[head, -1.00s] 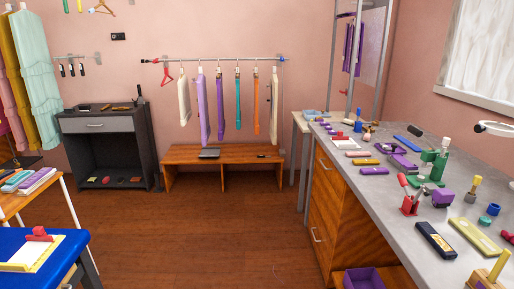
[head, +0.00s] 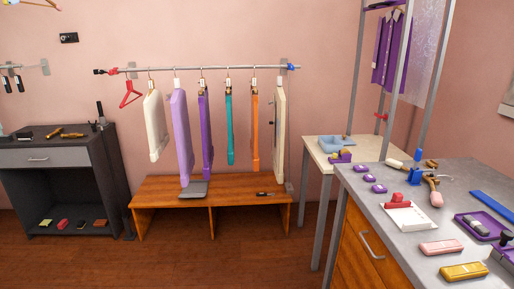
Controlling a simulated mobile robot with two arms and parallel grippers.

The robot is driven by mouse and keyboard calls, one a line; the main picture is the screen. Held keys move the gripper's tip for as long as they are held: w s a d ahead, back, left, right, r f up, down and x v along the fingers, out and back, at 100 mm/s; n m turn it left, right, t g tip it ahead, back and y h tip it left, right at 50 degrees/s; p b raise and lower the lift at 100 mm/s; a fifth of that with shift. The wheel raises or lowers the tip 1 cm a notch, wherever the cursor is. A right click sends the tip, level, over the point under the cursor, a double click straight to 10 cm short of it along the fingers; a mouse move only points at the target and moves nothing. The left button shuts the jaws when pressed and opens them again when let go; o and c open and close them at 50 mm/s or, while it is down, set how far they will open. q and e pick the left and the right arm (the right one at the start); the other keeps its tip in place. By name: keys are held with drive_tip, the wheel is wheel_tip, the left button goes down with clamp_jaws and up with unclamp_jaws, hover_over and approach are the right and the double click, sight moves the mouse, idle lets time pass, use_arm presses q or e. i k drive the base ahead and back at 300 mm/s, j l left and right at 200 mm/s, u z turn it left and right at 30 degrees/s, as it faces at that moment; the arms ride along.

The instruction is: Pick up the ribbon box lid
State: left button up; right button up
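I cannot tell for sure which thing is the ribbon box lid. On the grey counter (head: 400,222) at the right there is a shallow purple tray (head: 468,222) with dark and grey pieces in it. A pink flat box (head: 441,247) and a yellow flat box (head: 464,271) lie near the counter's front. Small purple pieces (head: 378,189) lie near its far left edge. Neither of my grippers is in view.
A wooden bench (head: 165,190) stands under a rail of hanging garments. A pale side table (head: 318,150) holds a light blue tray (head: 337,144). A dark cabinet (head: 60,185) is at left. The floor (head: 250,262) before the bench is clear.

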sight(345, 140)
drive_tip(key=i+j, duration=0.1)
drive_tip(key=i, duration=2.1)
drive_tip(key=i+z, duration=0.25)
drive_tip(key=i, duration=0.25)
drive_tip(key=i+z, duration=0.3)
drive_tip(key=i, duration=0.2)
drive_tip(key=i+j+z, duration=0.25)
drive_tip(key=i, duration=0.25)
drive_tip(key=i+j+z, duration=0.25)
drive_tip(key=i, duration=0.2)
drive_tip(key=l, duration=0.1)
